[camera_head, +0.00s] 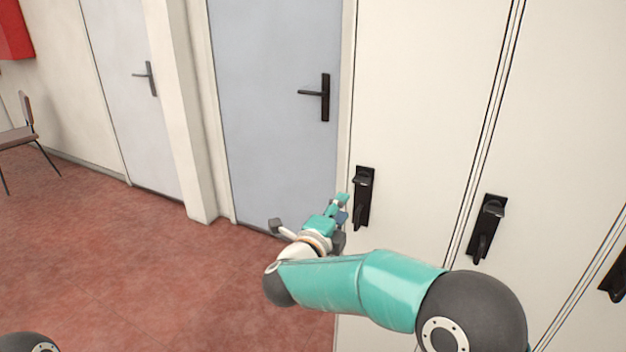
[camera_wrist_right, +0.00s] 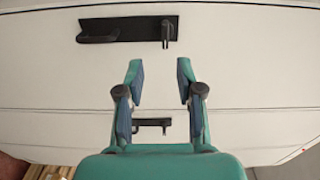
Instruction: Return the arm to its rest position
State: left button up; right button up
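My right arm (camera_head: 360,285) reaches in from the lower right, in front of the cream locker doors. Its right gripper (camera_head: 342,207) is beside the black handle (camera_head: 362,198) of the nearest locker door, at the handle's left in the head view. In the right wrist view the two fingers of the right gripper (camera_wrist_right: 160,75) stand well apart with nothing between their tips. A black handle (camera_wrist_right: 125,29) lies on the panel beyond the fingertips; it appears apart from them. My left gripper is not in view.
More cream locker doors with black handles (camera_head: 487,228) stand to the right. A grey-blue door (camera_head: 270,90) with a lever handle is behind the gripper. A chair (camera_head: 20,135) stands at the far left. The red floor (camera_head: 130,270) on the left is clear.

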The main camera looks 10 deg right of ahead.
jog(key=d+f+g+p, duration=0.2)
jog(key=d+f, duration=0.7)
jog(key=d, duration=0.1)
jog(key=s+d+f+n+g+y, duration=0.1)
jog(key=s+d+f+n+y, duration=0.2)
jog(key=f, duration=0.6)
jog(key=s+f+n+g+y, duration=0.1)
jog(key=s+f+n, duration=0.2)
jog(key=f+n, duration=0.35)
jog(key=s+a+f+n+g+y+p, duration=0.1)
jog(key=s+a+f+n+g+y, duration=0.2)
jog(key=s+f, duration=0.6)
jog(key=s+a+f+n+g+y, duration=0.3)
jog(key=s+a+n, duration=0.2)
jog(key=s, duration=0.5)
jog(key=s+a+f+n+g+y, duration=0.3)
jog(key=s+a, duration=0.4)
jog(key=s, duration=0.3)
jog(key=shift+s+f+n+g+y, duration=0.15)
jog(key=shift+s+n+g+y, duration=0.25)
jog(key=shift+n+g+y, duration=0.4)
